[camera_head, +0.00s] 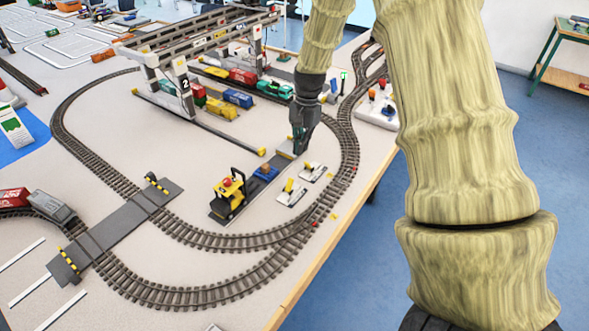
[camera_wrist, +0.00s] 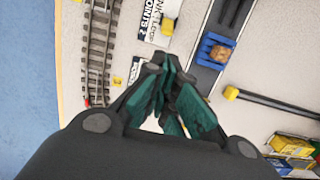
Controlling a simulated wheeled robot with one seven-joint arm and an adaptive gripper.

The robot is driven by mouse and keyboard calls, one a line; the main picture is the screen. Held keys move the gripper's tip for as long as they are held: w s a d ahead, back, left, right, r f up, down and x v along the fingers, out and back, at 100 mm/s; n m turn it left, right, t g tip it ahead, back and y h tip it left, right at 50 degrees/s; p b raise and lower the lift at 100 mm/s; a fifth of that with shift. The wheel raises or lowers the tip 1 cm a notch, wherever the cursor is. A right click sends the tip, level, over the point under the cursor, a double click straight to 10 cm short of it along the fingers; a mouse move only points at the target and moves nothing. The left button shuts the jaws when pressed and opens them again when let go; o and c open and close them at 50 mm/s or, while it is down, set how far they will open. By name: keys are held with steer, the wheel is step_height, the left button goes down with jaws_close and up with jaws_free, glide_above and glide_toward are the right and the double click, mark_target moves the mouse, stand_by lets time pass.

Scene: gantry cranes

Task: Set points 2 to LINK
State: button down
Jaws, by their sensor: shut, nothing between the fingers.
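A white points plate (camera_wrist: 149,38) with the printing "POINTS 2" and a yellow lever handle (camera_wrist: 168,26) shows at the top of the wrist view, partly cut off. The rest of its printing is too cropped to read surely. In the head view two small white lever plates lie side by side, a nearer one (camera_head: 291,197) and a farther one (camera_head: 313,173), each with a yellow handle; their labels are too small to read. My gripper (camera_head: 298,151) is shut and empty, just beyond the farther plate and apart from both handles. Its dark green fingers (camera_wrist: 164,88) show closed in the wrist view.
Curved track (camera_head: 348,150) runs right of the plates, near the table edge. A yellow-black locomotive (camera_head: 231,195) and a blue wagon (camera_head: 265,174) stand to their left. The gantry crane (camera_head: 185,85) and colourful containers (camera_head: 222,109) stand behind, left of my gripper.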

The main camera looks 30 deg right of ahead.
mark_target(290, 185)
steer(key=f, duration=0.3)
steer(key=a+f+p, duration=0.1)
steer(key=f, duration=0.2)
steer(key=f+p, duration=0.1)
steer(key=f, duration=0.2)
steer(key=shift+a+f, duration=0.15)
steer(key=shift+s+a+f, duration=0.1)
steer(key=shift+f, duration=0.35)
